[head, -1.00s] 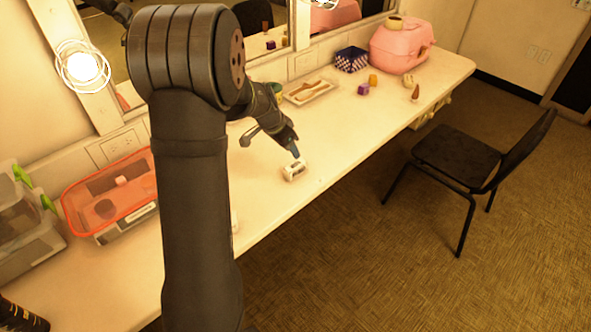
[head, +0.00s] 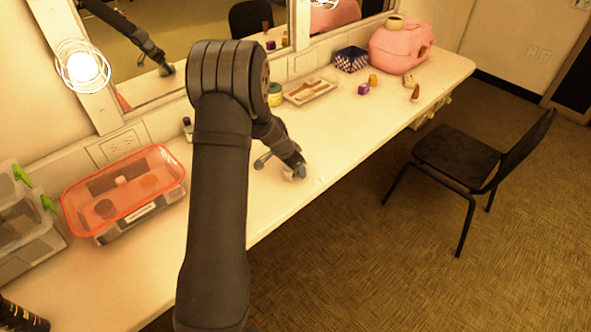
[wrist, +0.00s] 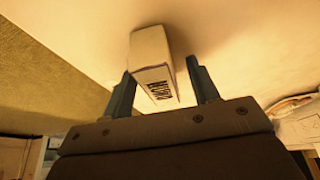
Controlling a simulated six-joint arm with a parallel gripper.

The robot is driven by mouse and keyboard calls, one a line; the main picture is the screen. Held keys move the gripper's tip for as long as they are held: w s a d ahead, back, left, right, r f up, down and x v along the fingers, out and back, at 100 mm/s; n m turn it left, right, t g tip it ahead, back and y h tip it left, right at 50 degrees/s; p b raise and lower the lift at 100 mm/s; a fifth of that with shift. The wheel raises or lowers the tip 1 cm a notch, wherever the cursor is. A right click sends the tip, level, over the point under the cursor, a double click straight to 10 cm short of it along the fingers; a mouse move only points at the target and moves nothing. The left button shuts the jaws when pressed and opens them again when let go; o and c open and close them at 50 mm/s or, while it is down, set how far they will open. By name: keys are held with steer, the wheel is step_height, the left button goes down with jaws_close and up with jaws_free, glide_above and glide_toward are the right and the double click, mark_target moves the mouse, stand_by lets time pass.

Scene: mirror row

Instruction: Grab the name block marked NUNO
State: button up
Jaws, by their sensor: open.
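A white name block (wrist: 152,48) with dark lettering on its end face lies on the counter in the wrist view. The lettering is small and blurred, and I cannot read it for sure. My gripper (wrist: 160,68) is open, with one blue-grey finger on each side of the block's near end. I cannot tell whether either finger touches it. In the head view my gripper (head: 296,172) is low over the counter near its front edge and hides most of the block (head: 287,175).
The white counter (head: 340,140) is clear around the block. An orange-lidded box (head: 125,195) is to the left. A brush tray (head: 309,92), a purple block (head: 363,89) and a pink case (head: 400,50) are farther back. A black chair (head: 465,160) stands beside the counter.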

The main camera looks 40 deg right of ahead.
steer(key=c, duration=1.1)
steer(key=shift+o, duration=0.2)
